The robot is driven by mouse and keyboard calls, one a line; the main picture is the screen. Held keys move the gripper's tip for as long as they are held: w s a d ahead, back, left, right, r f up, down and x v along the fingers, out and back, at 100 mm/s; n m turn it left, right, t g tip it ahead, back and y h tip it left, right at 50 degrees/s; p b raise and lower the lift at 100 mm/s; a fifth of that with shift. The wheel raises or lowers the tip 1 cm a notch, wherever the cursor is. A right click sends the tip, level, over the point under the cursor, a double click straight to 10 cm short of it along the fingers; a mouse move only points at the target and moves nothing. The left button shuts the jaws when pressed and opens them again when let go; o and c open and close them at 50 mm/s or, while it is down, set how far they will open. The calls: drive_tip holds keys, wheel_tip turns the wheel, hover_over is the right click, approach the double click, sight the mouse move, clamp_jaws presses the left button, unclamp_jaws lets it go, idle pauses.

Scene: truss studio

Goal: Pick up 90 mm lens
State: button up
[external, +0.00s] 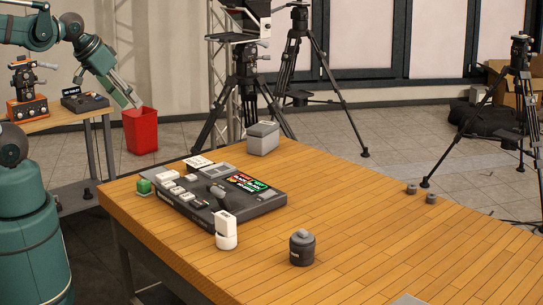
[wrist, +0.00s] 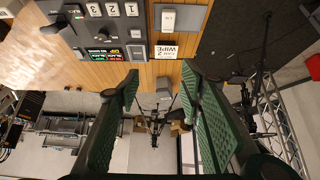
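A short dark grey cylinder with a knob-like top and a small pale label (external: 302,247) stands upright near the front of the wooden table. It looks like the lens, but I cannot read its label. I cannot make it out in the wrist view. My gripper (external: 134,100) is at the upper left in the external view, raised beyond the table's left end and well away from the cylinder. In the wrist view my gripper (wrist: 160,78) has its two green-padded fingers spread wide with nothing held between them.
A switcher panel (external: 260,205) covers the left of the wooden table (external: 380,240). Two small dark cylinders (external: 411,188) (external: 431,198) are near the far edge. Tripods stand behind.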

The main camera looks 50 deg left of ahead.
drive_tip(key=o, duration=0.5)
drive_tip(key=shift+c, duration=0.2)
drive_tip(key=w+d+f+m+g+h+b, duration=0.1)
drive_tip(key=w+d+f+m, duration=0.1)
drive_tip(key=w+d, duration=0.5)
drive_tip(key=w+d+f+m+h+b, duration=0.1)
drive_tip(key=w+d+m, duration=0.15)
drive_tip(key=d, duration=0.85)
drive_tip(key=w+d+f+m+g+h+b, duration=0.1)
drive_tip(key=w+d+f+m+h, duration=0.15)
drive_tip(key=w+d, duration=0.45)
drive_tip(key=s+d+f+m+g, duration=0.1)
drive_tip(key=d+f, duration=0.4)
drive_tip(key=d, duration=0.5)
drive_tip(key=s+d+f+m+g+b, duration=0.1)
drive_tip(key=d+f+m, duration=0.2)
drive_tip(key=d, duration=0.8)
drive_tip(key=s+d+f+m+h+b, duration=0.1)
drive_tip(key=s+d+f+m, duration=0.1)
drive_tip(key=d+f, duration=0.4)
drive_tip(key=shift+d+f+g, duration=0.15)
drive_tip(key=shift+d+g, duration=0.05)
drive_tip(key=shift+d, duration=0.9)
drive_tip(key=shift+d+f+g, duration=0.15)
drive_tip(key=shift+d+g, duration=0.05)
drive_tip(key=shift+d, duration=0.9)
drive_tip(key=shift+s+d+f+m, duration=0.1)
drive_tip(key=shift+d+f+m, duration=0.05)
drive_tip(key=shift+d+m, duration=0.15)
